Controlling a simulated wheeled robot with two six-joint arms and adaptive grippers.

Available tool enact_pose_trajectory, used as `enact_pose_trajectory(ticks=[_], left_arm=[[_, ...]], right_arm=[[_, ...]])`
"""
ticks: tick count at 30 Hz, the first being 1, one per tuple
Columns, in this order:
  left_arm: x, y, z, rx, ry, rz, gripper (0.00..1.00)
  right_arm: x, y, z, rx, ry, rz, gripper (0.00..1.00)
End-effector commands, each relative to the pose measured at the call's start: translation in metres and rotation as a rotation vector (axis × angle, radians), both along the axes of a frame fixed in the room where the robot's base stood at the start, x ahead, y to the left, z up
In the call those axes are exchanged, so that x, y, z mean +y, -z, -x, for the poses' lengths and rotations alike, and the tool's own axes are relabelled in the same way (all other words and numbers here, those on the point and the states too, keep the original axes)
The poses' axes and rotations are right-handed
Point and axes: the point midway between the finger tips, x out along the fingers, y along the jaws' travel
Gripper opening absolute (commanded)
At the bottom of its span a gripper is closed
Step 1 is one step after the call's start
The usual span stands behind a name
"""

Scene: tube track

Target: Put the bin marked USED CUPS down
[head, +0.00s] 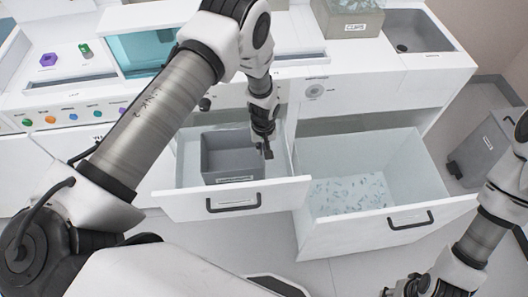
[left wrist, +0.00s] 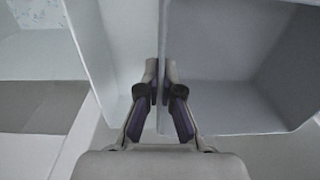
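A grey open bin (head: 220,155) is inside the pulled-out left drawer (head: 165,205), upright and empty. Its front label is too small to read surely. I cannot tell whether its base touches the drawer floor. My left gripper (head: 265,153) is at the bin's right wall. In the left wrist view, the fingers (left wrist: 164,92) are close together on either side of the wall of the bin (left wrist: 235,120), pinching it. My right gripper (head: 400,291) is at the bottom edge of the head view, partly cut off, away from the bin.
A deeper drawer (head: 315,155) with many small clear pieces stands open to the right. A box marked CUPS (head: 348,22) is on the counter near a sink (head: 415,35). A grey bin (head: 485,150) stands on the floor at right. Colored buttons line the counter front at left.

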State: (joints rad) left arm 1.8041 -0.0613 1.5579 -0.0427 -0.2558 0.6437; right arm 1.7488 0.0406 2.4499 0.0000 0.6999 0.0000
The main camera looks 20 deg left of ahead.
Motion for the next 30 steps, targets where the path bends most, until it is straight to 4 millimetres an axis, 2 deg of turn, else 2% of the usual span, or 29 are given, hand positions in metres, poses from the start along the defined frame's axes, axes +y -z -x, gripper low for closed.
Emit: enact_pose_trajectory(ticks=[1,3,6,19,21,22,30], left_arm=[[0.005,-0.002,-0.002,-0.005,-0.009,0.010,0.00],[0.003,0.012,-0.002,-0.005,-0.005,0.008,0.00],[0.002,0.016,-0.002,-0.005,-0.006,0.008,0.00],[0.001,0.022,-0.002,-0.003,-0.007,0.007,0.00],[0.001,0.020,-0.002,-0.003,-0.007,0.007,0.25],[0.001,0.020,-0.002,-0.003,-0.007,0.007,0.31],[0.001,0.019,-0.002,-0.003,-0.007,0.007,0.31]], right_arm=[[0.000,-0.003,0.000,-0.001,0.000,0.000,0.40],[0.000,0.008,0.000,-0.001,0.000,0.000,0.40],[0.000,0.010,0.000,-0.001,-0.001,0.000,0.40],[0.000,0.014,0.000,-0.001,-0.001,0.000,0.40],[0.000,0.013,0.000,-0.001,-0.001,0.000,0.40],[0.000,0.013,0.000,-0.001,-0.001,0.000,0.40],[0.000,0.012,-0.001,-0.001,-0.001,0.000,0.40]])
